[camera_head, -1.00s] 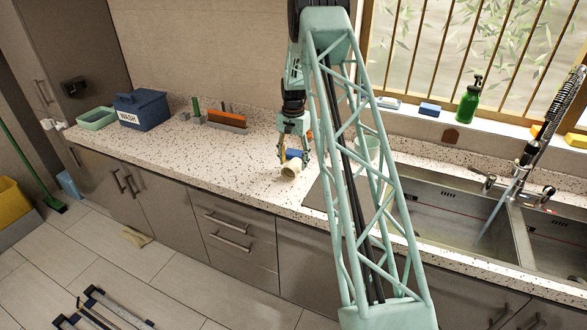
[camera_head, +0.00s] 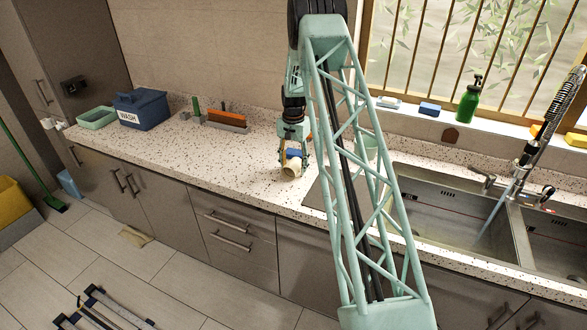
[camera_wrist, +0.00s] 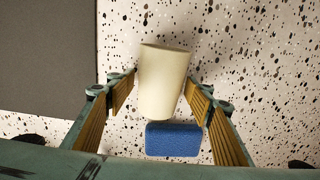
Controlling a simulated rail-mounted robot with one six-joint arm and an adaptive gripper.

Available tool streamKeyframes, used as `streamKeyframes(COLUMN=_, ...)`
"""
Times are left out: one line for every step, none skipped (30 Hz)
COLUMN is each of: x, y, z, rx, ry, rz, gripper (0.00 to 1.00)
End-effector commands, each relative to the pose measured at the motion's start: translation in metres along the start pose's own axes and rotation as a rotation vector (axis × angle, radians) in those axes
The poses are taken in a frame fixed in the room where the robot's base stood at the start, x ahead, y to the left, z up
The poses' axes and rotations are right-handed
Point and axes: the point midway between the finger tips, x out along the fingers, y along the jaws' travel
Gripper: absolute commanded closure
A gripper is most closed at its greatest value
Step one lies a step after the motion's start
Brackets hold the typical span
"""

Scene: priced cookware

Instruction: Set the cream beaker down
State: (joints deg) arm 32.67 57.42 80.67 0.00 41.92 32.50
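The cream beaker (camera_head: 290,170) is at the counter's front part, below my gripper (camera_head: 293,158). In the wrist view the beaker (camera_wrist: 163,82) lies between the two fingers of my gripper (camera_wrist: 162,84), its wide end toward the top of the picture. The fingertips appear to touch it on both sides, so the gripper looks shut on it. The beaker looks tilted; whether it touches the counter (camera_head: 245,170) cannot be told. A blue sponge (camera_wrist: 173,139) shows just below the beaker's narrow end in the wrist view, and between my fingers in the head view (camera_head: 294,153).
A dark grey mat (camera_wrist: 45,55) lies to the left in the wrist view. In the head view, the sink (camera_head: 440,215) is at right. A blue WASH box (camera_head: 143,110), a pale green tray (camera_head: 97,118) and an orange-and-grey item (camera_head: 227,118) stand at left. The counter between is clear.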

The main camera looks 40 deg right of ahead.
Motion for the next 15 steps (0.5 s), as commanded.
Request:
streamKeyframes(x=0.0, y=0.0, z=0.0, rx=0.0, ry=0.0, rz=0.0, gripper=0.57)
streamKeyframes(x=0.0, y=0.0, z=0.0, rx=0.0, ry=0.0, rz=0.0, gripper=0.6)
streamKeyframes(x=-0.0001, y=0.0, z=0.0, rx=0.0, ry=0.0, rz=0.0, gripper=0.64)
streamKeyframes(x=-0.0001, y=0.0, z=0.0, rx=0.0, ry=0.0, rz=0.0, gripper=0.66)
streamKeyframes(x=-0.0001, y=0.0, z=0.0, rx=0.0, ry=0.0, rz=0.0, gripper=0.69)
streamKeyframes(x=-0.0001, y=0.0, z=0.0, rx=0.0, ry=0.0, rz=0.0, gripper=0.73)
streamKeyframes(x=-0.0001, y=0.0, z=0.0, rx=0.0, ry=0.0, rz=0.0, gripper=0.75)
streamKeyframes(x=-0.0001, y=0.0, z=0.0, rx=0.0, ry=0.0, rz=0.0, gripper=0.76)
streamKeyframes(x=-0.0001, y=0.0, z=0.0, rx=0.0, ry=0.0, rz=0.0, gripper=0.76)
streamKeyframes(x=-0.0001, y=0.0, z=0.0, rx=0.0, ry=0.0, rz=0.0, gripper=0.76)
streamKeyframes(x=-0.0001, y=0.0, z=0.0, rx=0.0, ry=0.0, rz=0.0, gripper=0.76)
streamKeyframes(x=-0.0001, y=0.0, z=-0.0001, rx=0.0, ry=0.0, rz=0.0, gripper=0.78)
streamKeyframes(x=-0.0001, y=0.0, z=-0.0001, rx=0.0, ry=0.0, rz=0.0, gripper=0.78)
streamKeyframes(x=-0.0001, y=0.0, z=-0.0001, rx=0.0, ry=0.0, rz=0.0, gripper=0.78)
streamKeyframes(x=-0.0001, y=0.0, z=-0.0001, rx=0.0, ry=0.0, rz=0.0, gripper=0.78)
